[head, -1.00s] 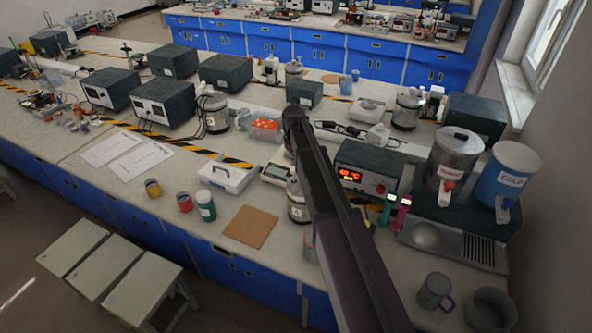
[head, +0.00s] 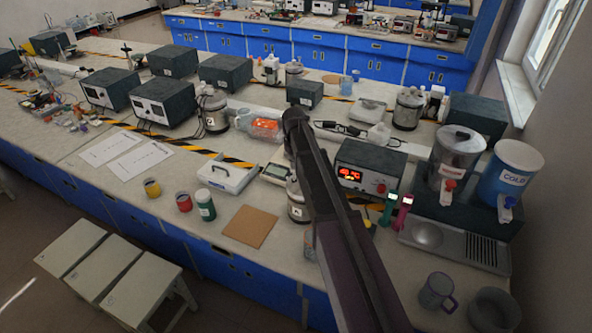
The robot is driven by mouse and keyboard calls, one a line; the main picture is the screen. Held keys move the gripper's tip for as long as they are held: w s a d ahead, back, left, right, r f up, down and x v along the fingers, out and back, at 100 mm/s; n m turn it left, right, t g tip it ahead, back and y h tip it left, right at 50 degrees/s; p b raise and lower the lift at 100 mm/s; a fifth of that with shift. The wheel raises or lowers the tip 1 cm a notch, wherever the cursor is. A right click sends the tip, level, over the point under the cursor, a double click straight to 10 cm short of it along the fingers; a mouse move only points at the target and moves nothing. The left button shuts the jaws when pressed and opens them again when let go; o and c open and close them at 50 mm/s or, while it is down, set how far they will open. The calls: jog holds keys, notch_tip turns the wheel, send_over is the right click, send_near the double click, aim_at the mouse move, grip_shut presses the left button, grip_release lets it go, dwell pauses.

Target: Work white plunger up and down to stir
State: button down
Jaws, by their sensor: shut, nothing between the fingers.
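I cannot make out a white plunger in this view. A silver vessel with a white label (head: 296,213) stands on the near bench, mostly hidden behind my dark arm. Similar silver vessels stand farther back, one numbered vessel (head: 213,113) left of my arm and one vessel (head: 407,110) to the right. My arm rises from the bottom edge to the middle of the picture and blocks what lies behind it. My gripper does not show, so its place relative to any plunger cannot be seen.
A brown mat (head: 250,226), a white balance (head: 226,177) and small jars (head: 205,204) lie left of my arm. A red-display unit (head: 366,172), hot dispenser (head: 454,157), cold dispenser (head: 510,172) and grey mug (head: 437,292) stand right. Stools (head: 110,270) stand in front.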

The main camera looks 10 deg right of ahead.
aim_at(294, 173)
jog(key=shift+f, duration=0.15)
jog(key=shift+f+b, duration=2.2)
jog(key=shift+b, duration=0.15)
jog(key=shift+r+p, duration=2.4)
jog(key=shift+p, duration=0.05)
jog(key=shift+f, duration=0.15)
jog(key=shift+f+b, duration=2.1)
jog(key=shift+b, duration=0.15)
jog(key=shift+r, duration=0.15)
jog(key=shift+r+p, duration=2.1)
jog(key=shift+p, duration=0.15)
jog(key=shift+f, duration=0.15)
